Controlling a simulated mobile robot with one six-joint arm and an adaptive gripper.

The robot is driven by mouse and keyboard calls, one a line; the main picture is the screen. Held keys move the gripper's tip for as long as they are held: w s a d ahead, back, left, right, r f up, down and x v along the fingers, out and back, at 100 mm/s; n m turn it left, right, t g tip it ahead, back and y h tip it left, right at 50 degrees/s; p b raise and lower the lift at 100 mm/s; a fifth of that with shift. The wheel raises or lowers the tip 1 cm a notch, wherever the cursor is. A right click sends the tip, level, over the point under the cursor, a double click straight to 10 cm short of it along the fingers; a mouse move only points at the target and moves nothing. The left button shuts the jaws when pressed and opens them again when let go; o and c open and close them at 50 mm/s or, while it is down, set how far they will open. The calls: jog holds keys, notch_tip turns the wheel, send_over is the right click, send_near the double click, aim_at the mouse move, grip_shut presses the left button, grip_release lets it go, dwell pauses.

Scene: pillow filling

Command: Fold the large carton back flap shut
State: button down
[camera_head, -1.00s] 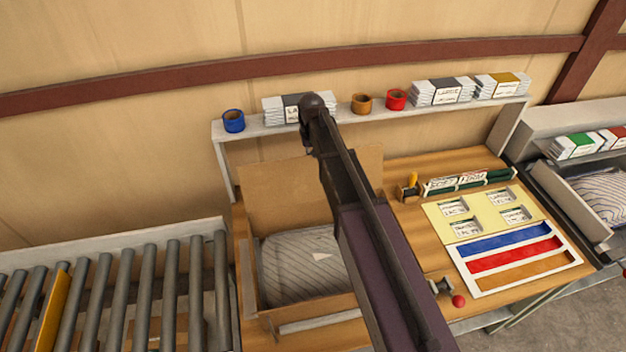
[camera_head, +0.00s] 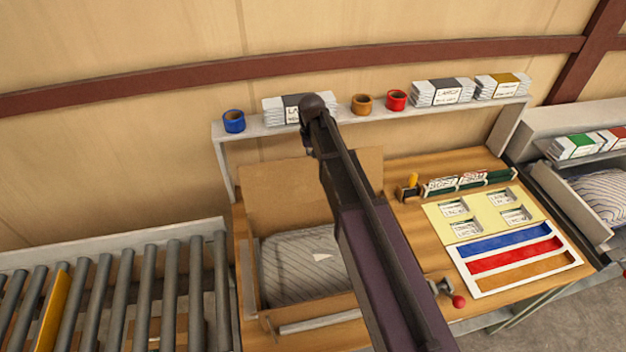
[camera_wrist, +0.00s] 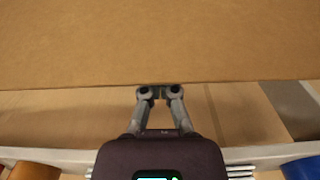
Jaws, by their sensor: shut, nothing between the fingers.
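The large carton (camera_head: 253,278) stands open on the wooden bench with a grey-striped pillow (camera_head: 295,268) inside. Its back flap (camera_head: 275,195) stands up at the rear of the carton, leaning back toward the shelf. My arm crosses in front of the flap's right part and hides some of the carton. My gripper is hidden behind the arm in the head view. In the wrist view my gripper (camera_wrist: 160,92) is shut and empty, with its fingertips at the edge of a broad cardboard panel, apparently the back flap (camera_wrist: 160,40). I cannot tell whether they touch it.
A shelf (camera_head: 262,127) behind the carton holds tape rolls, including a blue roll (camera_head: 233,121), and stacks of labelled packs. A roller conveyor (camera_head: 120,285) lies left. To the right are a card holder (camera_head: 470,181) and a tray of coloured strips (camera_head: 515,255).

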jog(key=shift+s+d+r+p, duration=0.1)
jog(key=shift+s+r+p, duration=0.1)
jog(key=shift+s, duration=0.25)
jog(key=shift+s+d+r+p, duration=0.1)
jog(key=shift+s+r+p, duration=0.05)
jog(key=shift+s, duration=0.35)
jog(key=shift+s+d+r+p, duration=0.1)
jog(key=shift+s+r+p, duration=0.15)
jog(key=shift+s, duration=0.25)
jog(key=shift+s+d+r+p, duration=0.1)
jog(key=shift+s+r+p, duration=0.1)
jog(key=shift+s, duration=0.5)
jog(key=shift+s+d+r, duration=0.1)
jog(key=shift+s+d, duration=0.05)
jog(key=shift+s, duration=0.45)
jog(key=shift+s+d+r, duration=0.1)
jog(key=shift+s, duration=0.55)
